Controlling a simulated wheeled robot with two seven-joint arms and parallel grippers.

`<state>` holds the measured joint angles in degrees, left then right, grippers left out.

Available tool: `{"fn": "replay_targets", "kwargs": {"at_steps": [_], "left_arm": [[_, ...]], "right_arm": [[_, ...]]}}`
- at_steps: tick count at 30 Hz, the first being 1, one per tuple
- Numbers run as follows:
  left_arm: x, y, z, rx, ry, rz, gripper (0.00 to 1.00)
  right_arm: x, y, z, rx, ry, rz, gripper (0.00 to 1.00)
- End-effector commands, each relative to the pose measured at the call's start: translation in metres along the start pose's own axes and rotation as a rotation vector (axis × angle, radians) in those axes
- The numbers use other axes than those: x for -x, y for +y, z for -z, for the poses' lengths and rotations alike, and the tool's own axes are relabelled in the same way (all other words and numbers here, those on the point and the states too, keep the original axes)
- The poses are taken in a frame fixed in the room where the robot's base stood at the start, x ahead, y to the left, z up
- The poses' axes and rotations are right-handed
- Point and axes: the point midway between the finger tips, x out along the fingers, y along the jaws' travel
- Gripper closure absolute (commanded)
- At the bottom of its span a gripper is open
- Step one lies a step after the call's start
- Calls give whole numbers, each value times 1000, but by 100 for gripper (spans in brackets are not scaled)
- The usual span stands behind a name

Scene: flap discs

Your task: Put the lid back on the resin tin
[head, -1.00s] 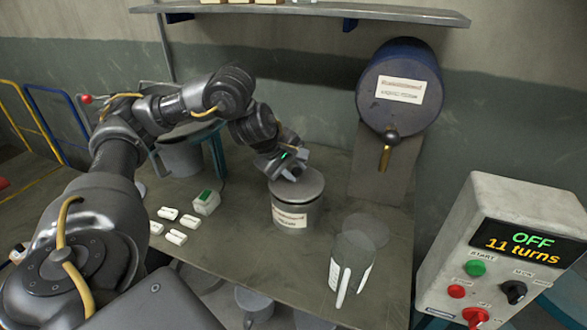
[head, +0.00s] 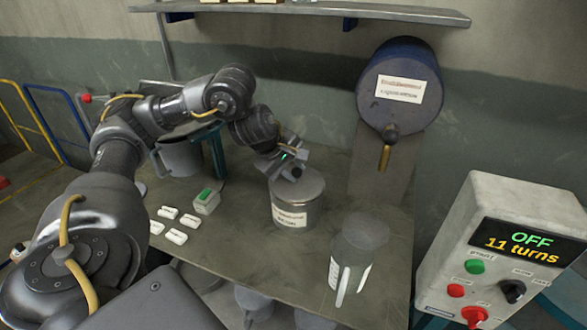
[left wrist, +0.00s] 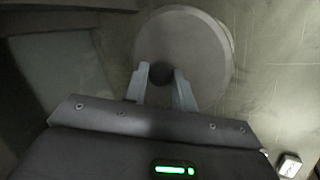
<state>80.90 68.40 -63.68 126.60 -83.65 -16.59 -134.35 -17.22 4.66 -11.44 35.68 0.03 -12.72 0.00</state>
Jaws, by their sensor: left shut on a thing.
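The resin tin (head: 291,216) is a grey metal can with a white label, upright on the bench. Its round grey lid (head: 308,184) lies flat on top of the tin and looks level; whether it is fully seated cannot be told. My left gripper (head: 290,176) is over the lid. In the left wrist view its two fingers (left wrist: 160,84) are closed on the lid's dark round knob (left wrist: 161,72), with the lid's disc (left wrist: 195,50) spreading beneath. My right gripper is not in view.
A clear measuring cup (head: 350,265) stands at the bench's front right. A blue drum (head: 400,85) with a tap is behind. Small white blocks (head: 168,213) and a small scale (head: 206,201) lie left of the tin. A control box (head: 510,255) stands right.

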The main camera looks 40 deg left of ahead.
Motion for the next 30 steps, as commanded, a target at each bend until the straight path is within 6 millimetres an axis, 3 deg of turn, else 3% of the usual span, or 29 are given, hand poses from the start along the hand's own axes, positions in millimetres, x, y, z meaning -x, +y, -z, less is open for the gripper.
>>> {"fn": "replay_targets", "kwargs": {"at_steps": [8,26,27,30], "left_arm": [[0,0,0,0,0,-1,100],[0,0,0,0,0,-1,100],[0,0,0,0,0,-1,69],[0,0,0,0,0,-1,56]], "right_arm": [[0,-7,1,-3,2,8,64],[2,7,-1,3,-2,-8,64],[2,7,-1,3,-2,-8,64],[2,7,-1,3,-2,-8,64]]}}
